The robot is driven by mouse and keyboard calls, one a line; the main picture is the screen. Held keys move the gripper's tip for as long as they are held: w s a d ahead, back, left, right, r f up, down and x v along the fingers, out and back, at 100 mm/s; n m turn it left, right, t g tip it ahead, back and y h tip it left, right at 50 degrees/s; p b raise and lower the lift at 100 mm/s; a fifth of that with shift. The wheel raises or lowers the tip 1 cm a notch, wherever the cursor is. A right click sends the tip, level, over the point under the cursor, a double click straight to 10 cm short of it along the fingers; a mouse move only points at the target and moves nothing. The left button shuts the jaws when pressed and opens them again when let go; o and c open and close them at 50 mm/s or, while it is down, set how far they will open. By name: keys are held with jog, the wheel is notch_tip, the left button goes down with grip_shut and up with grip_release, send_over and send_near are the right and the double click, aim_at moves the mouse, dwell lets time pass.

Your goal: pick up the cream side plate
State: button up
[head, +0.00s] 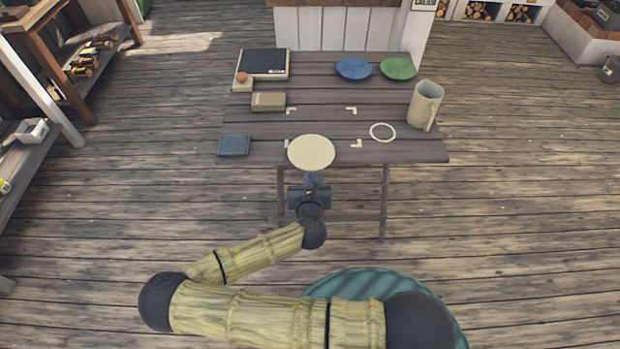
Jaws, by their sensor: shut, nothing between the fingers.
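The cream side plate (311,153) is a pale round disc at the front edge of the slatted dark table (330,127). Its near rim appears to reach the table's front edge. My gripper (310,178) is just in front of the plate's near rim in the head view, shut and empty. Its fingertips are small and dark here. I cannot tell whether they touch the plate or how their height compares with it.
A blue plate (353,69), a green plate (398,69), a tall mug (425,104), a white ring (383,132), a tan box (268,102), a dark blue block (234,146) and a dark board (264,62) share the table. White corner marks lie behind the cream plate.

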aim_at(319, 169)
jog(key=shift+o, duration=0.8)
jog(key=a+f+m+t+h+b, duration=0.1)
jog(key=a+m+t+h+b, duration=0.4)
jog(key=m+b, duration=0.65)
jog(key=s+f+m+g+h+b, duration=0.2)
jog(key=s+m+g+h+b, duration=0.2)
jog(key=m, duration=0.9)
jog(key=shift+s+a+f+h+b, duration=0.15)
jog(key=shift+s+f+h+b, duration=0.2)
jog(key=shift+s+b, duration=0.8)
jog(key=shift+r, duration=0.1)
jog(key=shift+w, duration=0.1)
jog(key=b+x, duration=0.3)
jog(key=x, duration=0.9)
